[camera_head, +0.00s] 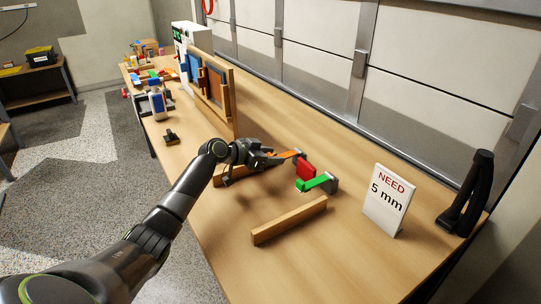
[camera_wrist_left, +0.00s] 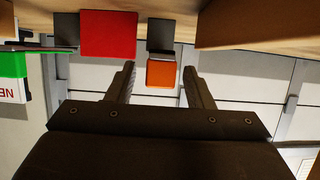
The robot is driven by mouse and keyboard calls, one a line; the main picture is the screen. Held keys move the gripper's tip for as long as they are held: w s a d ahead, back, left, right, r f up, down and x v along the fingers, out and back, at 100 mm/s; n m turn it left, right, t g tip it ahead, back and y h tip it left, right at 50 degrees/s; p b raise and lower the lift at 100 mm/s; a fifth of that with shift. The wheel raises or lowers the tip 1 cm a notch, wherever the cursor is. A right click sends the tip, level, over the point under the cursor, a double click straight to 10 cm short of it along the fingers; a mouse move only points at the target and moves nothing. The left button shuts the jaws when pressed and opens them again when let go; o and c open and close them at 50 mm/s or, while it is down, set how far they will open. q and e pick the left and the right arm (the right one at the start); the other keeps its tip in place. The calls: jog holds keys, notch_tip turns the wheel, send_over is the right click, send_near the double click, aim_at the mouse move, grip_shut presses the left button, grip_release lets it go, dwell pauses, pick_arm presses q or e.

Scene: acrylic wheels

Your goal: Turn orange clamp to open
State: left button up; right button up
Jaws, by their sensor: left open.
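The orange clamp (camera_head: 288,153) is on the table beside the red block (camera_head: 306,170), partly hidden by my left gripper (camera_head: 271,159). In the left wrist view, which is upside down, the end of the orange clamp (camera_wrist_left: 161,74) shows between the open fingers of my left gripper (camera_wrist_left: 158,69). The fingers stand on either side of it with a gap at each side. A dark grey block (camera_wrist_left: 161,34) adjoins the orange part. The green clamp (camera_head: 317,182) with its grey base is on the other side of the red block. My right gripper is not in view.
A wooden bar (camera_head: 290,220) lies in front of the clamps, and another (camera_head: 232,175) lies under my left arm. A black stand (camera_head: 466,195) is at the right. The near right tabletop is clear.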

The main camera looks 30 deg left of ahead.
pick_arm(q)
grip_shut()
jog(key=shift+r, duration=0.1)
